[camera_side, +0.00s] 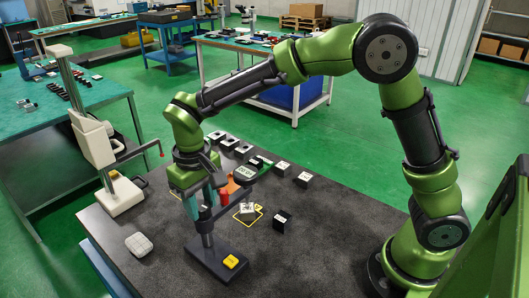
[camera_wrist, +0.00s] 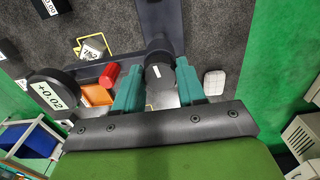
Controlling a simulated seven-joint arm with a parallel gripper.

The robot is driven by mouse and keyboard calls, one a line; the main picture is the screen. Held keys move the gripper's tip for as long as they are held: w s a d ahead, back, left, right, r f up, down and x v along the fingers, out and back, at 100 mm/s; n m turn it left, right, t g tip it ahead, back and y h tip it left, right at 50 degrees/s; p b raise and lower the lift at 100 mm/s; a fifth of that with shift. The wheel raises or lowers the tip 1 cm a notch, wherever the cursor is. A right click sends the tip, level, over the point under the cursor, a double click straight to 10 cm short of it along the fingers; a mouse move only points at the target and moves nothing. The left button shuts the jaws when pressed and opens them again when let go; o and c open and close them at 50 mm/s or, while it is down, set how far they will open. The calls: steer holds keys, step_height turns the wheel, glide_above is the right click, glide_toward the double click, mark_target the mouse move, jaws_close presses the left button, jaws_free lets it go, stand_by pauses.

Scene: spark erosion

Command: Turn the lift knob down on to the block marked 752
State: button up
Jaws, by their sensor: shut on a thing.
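The lift knob (camera_wrist: 158,76), dark and round with a white mark, sits between the teal fingers of my gripper (camera_wrist: 160,88) in the wrist view. My gripper (camera_side: 197,203) is shut on it at the column of a dark stand (camera_side: 217,266). The block with a white label (camera_side: 247,208), apparently 752, stands inside a yellow outline on the table; it also shows in the wrist view (camera_wrist: 92,50). A red cylinder (camera_wrist: 110,75) is beside it on the stand's arm side. Whether the red part touches the block cannot be told.
A round dial reading +0.02 (camera_wrist: 52,92) and an orange part (camera_wrist: 97,95) are near the block. A black block (camera_side: 281,222) stands to its right. A pale rounded pad (camera_side: 139,244) lies left of the stand. The front right of the table is clear.

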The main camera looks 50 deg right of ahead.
mark_target(201, 205)
steer(key=m, duration=0.5)
steer(key=shift+r, duration=0.1)
steer(key=shift+m, duration=0.3)
stand_by(0.4)
steer(key=o, duration=1.1)
step_height(201, 205, up, 17)
steer(key=shift+f, duration=0.1)
